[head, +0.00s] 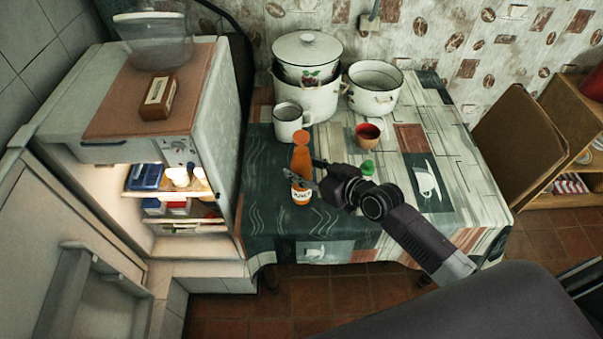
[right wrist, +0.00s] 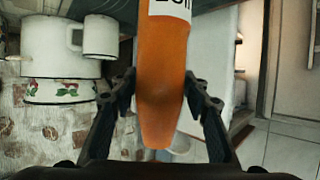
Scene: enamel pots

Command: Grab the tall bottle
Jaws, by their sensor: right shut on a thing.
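The tall bottle is orange with a white label near its base. It shows upright in the head view (head: 301,160), over the front left of the table. My right gripper (head: 305,179) reaches it from the right and is shut on it around the middle. In the right wrist view the orange bottle (right wrist: 162,80) lies between the two dark fingers, with part of its label cut off at the top edge. I cannot tell whether its base touches the table. My left gripper is not in view.
A white mug (head: 290,122) stands close behind the bottle. A green thing (head: 367,168) is partly hidden by my arm. An open fridge (head: 215,120) is at left.

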